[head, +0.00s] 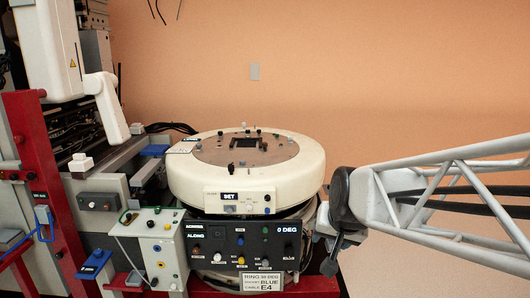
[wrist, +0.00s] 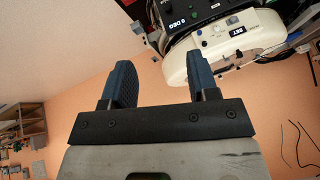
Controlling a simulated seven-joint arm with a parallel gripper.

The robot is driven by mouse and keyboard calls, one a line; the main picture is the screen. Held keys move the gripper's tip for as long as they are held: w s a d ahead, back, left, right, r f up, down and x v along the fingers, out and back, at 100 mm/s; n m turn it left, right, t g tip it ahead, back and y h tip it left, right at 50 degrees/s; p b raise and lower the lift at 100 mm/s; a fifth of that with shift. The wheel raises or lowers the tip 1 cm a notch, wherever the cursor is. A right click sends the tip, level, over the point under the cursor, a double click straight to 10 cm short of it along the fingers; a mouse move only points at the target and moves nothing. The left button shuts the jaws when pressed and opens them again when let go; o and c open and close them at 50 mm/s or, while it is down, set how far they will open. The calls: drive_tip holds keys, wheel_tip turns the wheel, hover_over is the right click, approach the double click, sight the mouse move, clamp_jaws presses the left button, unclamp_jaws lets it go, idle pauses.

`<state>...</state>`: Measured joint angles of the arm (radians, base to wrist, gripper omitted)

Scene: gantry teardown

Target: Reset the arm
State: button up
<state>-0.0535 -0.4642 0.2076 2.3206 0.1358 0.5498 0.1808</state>
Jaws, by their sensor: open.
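My gripper (wrist: 160,78) shows in the wrist view with its two blue, ridged fingers apart and nothing between them. Past the fingertips the view shows the orange wall and, upper right, the round white ring unit, upside down. In the head view my white truss arm comes in from the right and ends in a dark joint beside the ring unit (head: 215,180). The fingers are not clearly visible there. The ring unit carries a "SET" display (head: 230,197). The black panel (head: 240,245) below it reads "0 DEG".
A placard (head: 263,285) reading "RING 30 DEG", "BLUE" and "E4" sits below the panel. A white control box (head: 152,245) stands left of it, near a red frame (head: 45,170) and a white column (head: 48,50). Open space lies above the arm, before the wall.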

drive_tip(key=s+d+f+n+g, duration=0.1)
drive_tip(key=s+d, duration=0.1)
drive_tip(key=s, duration=0.6)
drive_tip(key=s+d+f+n+g+h, duration=0.1)
drive_tip(key=s+d+g, duration=0.1)
drive_tip(key=s, duration=0.7)
drive_tip(key=shift+s, duration=0.3)
drive_tip(key=shift+d+f, duration=0.1)
